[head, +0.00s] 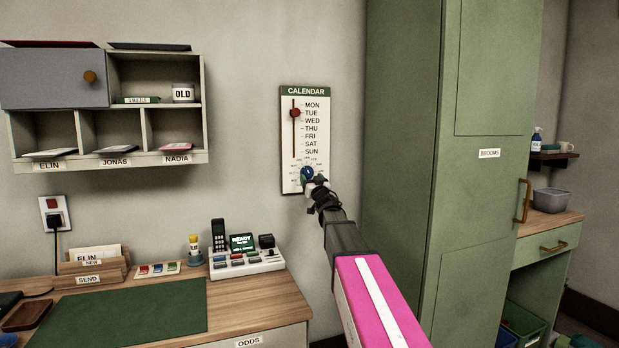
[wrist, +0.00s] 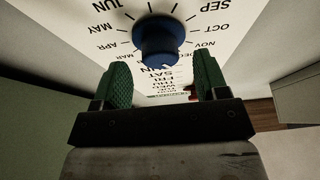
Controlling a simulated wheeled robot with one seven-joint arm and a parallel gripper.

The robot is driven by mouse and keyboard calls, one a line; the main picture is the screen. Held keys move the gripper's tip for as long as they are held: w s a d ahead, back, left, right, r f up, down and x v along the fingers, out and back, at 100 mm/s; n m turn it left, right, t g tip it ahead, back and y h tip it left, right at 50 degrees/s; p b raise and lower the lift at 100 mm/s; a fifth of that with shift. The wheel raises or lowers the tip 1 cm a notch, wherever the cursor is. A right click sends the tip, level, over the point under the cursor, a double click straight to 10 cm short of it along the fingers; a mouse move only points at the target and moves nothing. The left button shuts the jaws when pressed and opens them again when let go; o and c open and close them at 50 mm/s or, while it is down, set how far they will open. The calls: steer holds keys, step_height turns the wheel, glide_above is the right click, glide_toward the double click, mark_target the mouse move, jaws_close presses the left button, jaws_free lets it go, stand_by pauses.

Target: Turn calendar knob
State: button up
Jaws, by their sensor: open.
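The white calendar board (head: 318,145) hangs on the wall with a green heading and a list of weekdays. Its blue knob (head: 306,173) sits low on the board inside a ring of month names. My gripper (head: 313,185) is right at the knob and partly covers the ring. In the wrist view the blue knob (wrist: 158,38) is just beyond my open green-padded fingers (wrist: 163,78), roughly centred between them. The jaws hold nothing; whether a finger touches the knob I cannot tell. A red slider (head: 294,112) stands beside TUE.
A tall green cabinet marked BROOMS (head: 405,130) stands close on the right. A wall shelf (head: 120,158) hangs at the left. Below are a wooden desk (head: 245,305) and a white device with a phone (head: 250,266). The wall around the board is bare.

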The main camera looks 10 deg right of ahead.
mark_target(308, 173)
steer(key=shift+x, duration=1.4)
steer(key=shift+s, duration=0.1)
steer(key=shift+c, duration=0.3)
steer(key=c, duration=0.9)
steer(key=shift+o, duration=0.2)
steer(key=shift+r+n+y, duration=0.1)
steer(key=shift+n+y, duration=0.3)
steer(key=shift+n, duration=0.2)
